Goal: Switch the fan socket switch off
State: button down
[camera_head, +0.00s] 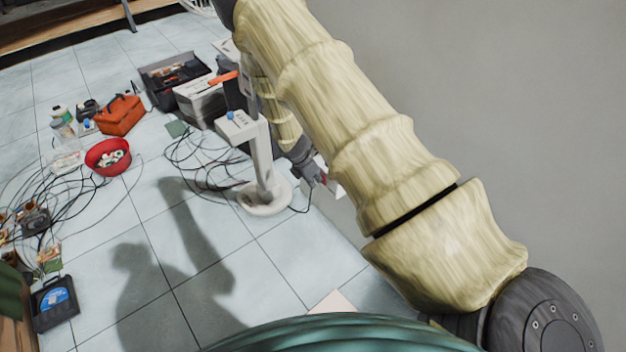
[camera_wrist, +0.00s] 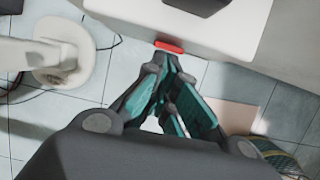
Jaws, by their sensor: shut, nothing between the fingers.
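The white socket (camera_wrist: 235,22) fills the top of the wrist view, with a red rocker switch (camera_wrist: 168,46) at its lower edge and a dark plug-like piece (camera_wrist: 195,4) above. My gripper (camera_wrist: 172,62) is shut and empty. Its fingertips are at the red switch, touching or very close; I cannot tell which. In the head view my gripper (camera_head: 318,178) is beside the socket's white edge (camera_head: 335,186) at the wall, mostly hidden by my arm. The white fan stand (camera_head: 262,158) is left of it on a round base, which also shows in the wrist view (camera_wrist: 58,72).
Cables (camera_head: 200,165) lie on the tiled floor around the fan stand. The grey wall is at the right. Floor in front of the stand is clear.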

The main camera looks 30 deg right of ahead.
jog(key=shift+d+r, duration=0.15)
jog(key=shift+d, duration=0.05)
jog(key=shift+r+p, duration=0.8)
jog(key=shift+p, duration=0.1)
jog(key=shift+a, duration=0.1)
jog(key=a+p+v, duration=0.1)
jog(key=p+v, duration=0.2)
jog(key=v, duration=0.8)
jog(key=shift+s, duration=0.1)
dwell(0.5)
